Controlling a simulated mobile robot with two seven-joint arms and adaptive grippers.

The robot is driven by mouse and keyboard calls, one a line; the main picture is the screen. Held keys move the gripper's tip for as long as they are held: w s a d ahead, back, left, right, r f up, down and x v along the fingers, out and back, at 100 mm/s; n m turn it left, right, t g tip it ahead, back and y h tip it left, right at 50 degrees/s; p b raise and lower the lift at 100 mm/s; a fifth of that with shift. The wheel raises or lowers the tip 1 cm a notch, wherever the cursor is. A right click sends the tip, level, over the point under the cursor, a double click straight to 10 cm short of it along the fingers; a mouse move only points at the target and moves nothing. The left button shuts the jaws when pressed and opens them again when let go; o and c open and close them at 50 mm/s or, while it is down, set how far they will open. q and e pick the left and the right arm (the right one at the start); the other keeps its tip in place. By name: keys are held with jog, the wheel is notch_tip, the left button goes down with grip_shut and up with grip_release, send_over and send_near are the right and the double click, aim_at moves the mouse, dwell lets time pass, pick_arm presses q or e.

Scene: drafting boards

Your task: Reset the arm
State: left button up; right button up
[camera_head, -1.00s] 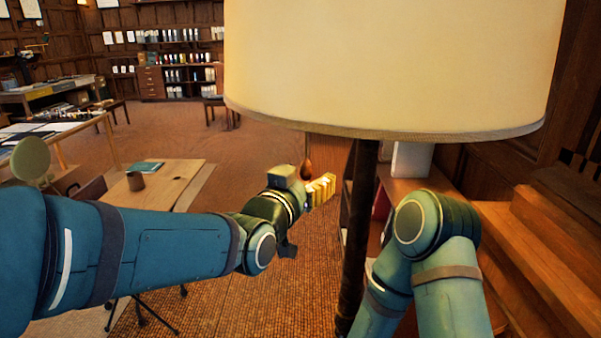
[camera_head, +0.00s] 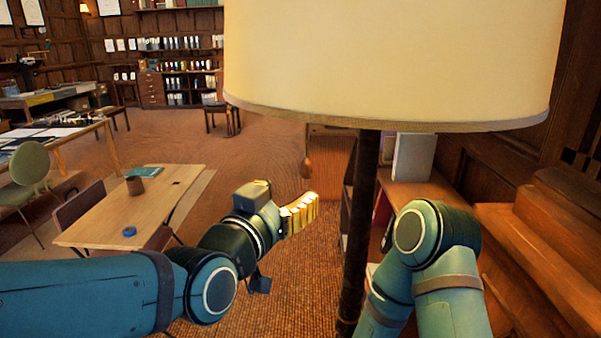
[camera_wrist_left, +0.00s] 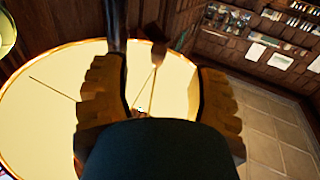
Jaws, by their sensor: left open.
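My left arm comes in from the left in the head view, and its gripper (camera_head: 300,214) with yellow ribbed fingers is over the brown carpet, left of the lamp pole. In the left wrist view the two ribbed fingers (camera_wrist_left: 160,100) stand wide apart with nothing between them. Behind them is the round cream underside of the lampshade. My right arm is folded at the lower right of the head view; its gripper is hidden.
A big cream lampshade (camera_head: 390,60) on a dark pole (camera_head: 358,220) fills the upper middle. A small wooden table (camera_head: 105,215) with a cup (camera_head: 135,184) and a blue disc (camera_head: 130,231) stands at left. A green chair (camera_head: 32,165) is beyond it. Wooden steps (camera_head: 540,250) are at right.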

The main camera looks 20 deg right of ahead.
pick_arm(q)
jog(key=w+a+f+n+g+y, duration=0.15)
jog(key=a+f, duration=0.25)
jog(key=f, duration=0.7)
jog(key=a+f+n+g+y, duration=0.2)
jog(key=a+f+y, duration=0.15)
jog(key=f, duration=0.65)
jog(key=w+a+f+n+g+y, duration=0.15)
jog(key=a+f, duration=0.25)
jog(key=f, duration=0.7)
jog(key=s+a+f+n+g, duration=0.2)
jog(key=s+a+f+g, duration=0.1)
jog(key=s+f, duration=0.5)
jog(key=s+a+f+n+g+y, duration=0.1)
jog(key=s+a+f+g, duration=0.3)
jog(key=s+f, duration=0.4)
notch_tip(320, 180, down, 4)
jog(key=shift+a+n, duration=0.55)
jog(key=shift+n, duration=0.25)
jog(key=shift+c, duration=1.2)
jog(key=shift+w+d, duration=0.1)
